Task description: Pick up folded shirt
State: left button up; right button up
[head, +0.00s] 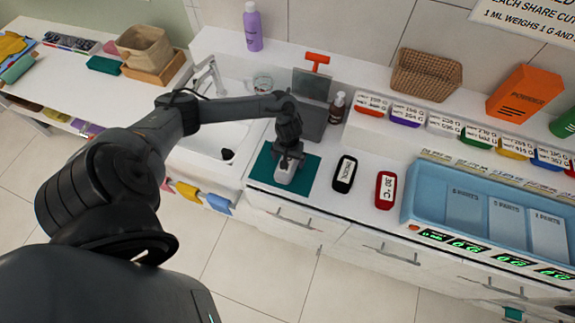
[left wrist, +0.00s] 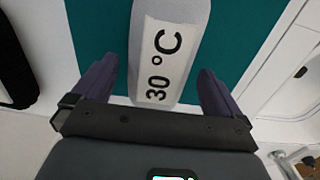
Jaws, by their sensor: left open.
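I cannot make out a folded shirt for certain. Folded yellow (head: 12,45) and teal (head: 18,68) cloths lie at the far left of the head view, far from my grippers. My left gripper (head: 289,157) is over a teal mat (head: 261,172) on the counter. It is open, with its fingers on either side of a light grey block (head: 284,174) with a "30 °C" label. In the left wrist view the block (left wrist: 184,55) lies between the spread fingers of the gripper (left wrist: 157,84), with gaps on both sides. My right gripper is not in view.
A black block (head: 345,174) and a red block (head: 385,190) lie right of the mat. A blue tray unit (head: 410,207) stands farther right. The sink (head: 205,150) is to the left. A soap bottle (head: 337,108) and a dark upright panel stand behind the mat.

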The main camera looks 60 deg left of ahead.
pick_arm(q)
jog(key=shift+f, duration=1)
jog(key=c, duration=1)
jog(key=shift+r, duration=0.1)
